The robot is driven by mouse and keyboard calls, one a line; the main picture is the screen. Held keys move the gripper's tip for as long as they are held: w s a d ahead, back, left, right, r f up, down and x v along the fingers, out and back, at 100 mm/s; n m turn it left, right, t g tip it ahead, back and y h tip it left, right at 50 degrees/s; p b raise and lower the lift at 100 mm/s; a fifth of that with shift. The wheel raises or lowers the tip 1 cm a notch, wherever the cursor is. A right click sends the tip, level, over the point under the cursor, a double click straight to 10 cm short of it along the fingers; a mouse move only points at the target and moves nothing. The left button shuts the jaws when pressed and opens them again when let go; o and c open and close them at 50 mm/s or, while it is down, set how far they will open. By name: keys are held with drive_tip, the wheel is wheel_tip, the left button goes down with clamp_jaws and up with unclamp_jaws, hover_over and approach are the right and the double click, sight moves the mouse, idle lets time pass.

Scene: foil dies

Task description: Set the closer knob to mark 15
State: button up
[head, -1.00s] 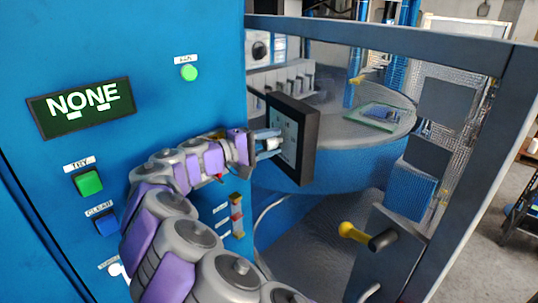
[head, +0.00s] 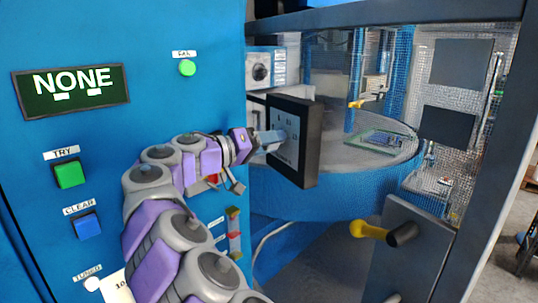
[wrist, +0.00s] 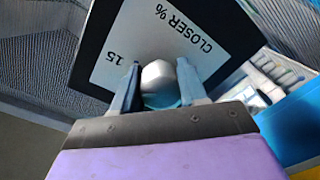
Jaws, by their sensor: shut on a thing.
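The closer dial (head: 309,145) is a black-framed box with a pale face, standing out beside the blue cabinet. In the wrist view its face (wrist: 128,35) shows upside down, with the label "CLOSER %" and the mark "15" to the left of the knob. The knob (wrist: 158,80) is grey, rounded, and sits between my fingers. My gripper (wrist: 158,88) is shut on it, one finger on each side. In the head view my gripper (head: 274,140) reaches the dial face from the left. The knob's pointer is hidden, so I cannot tell its setting.
The blue cabinet has a display (head: 72,91) reading "NONE", a green TRY button (head: 70,174), a blue CLEAR button (head: 87,225) and a green lamp (head: 187,68). A yellow-and-black handle (head: 383,232) stands at lower right, before a round blue machine table (head: 340,195).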

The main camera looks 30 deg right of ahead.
drive_tip(key=shift+f+m+b, duration=0.3)
drive_tip(key=shift+m+b, duration=0.5)
drive_tip(key=shift+m, duration=0.1)
drive_tip(key=o, duration=0.9)
drive_tip(key=shift+r, duration=0.1)
drive_tip(key=shift+o, duration=0.7)
drive_tip(key=shift+r, duration=0.1)
drive_tip(key=s+a+p, duration=0.1)
drive_tip(key=a+p, duration=0.5)
drive_tip(key=a, duration=1.1)
drive_tip(key=shift+s+a, duration=0.15)
drive_tip(key=shift+a, duration=0.05)
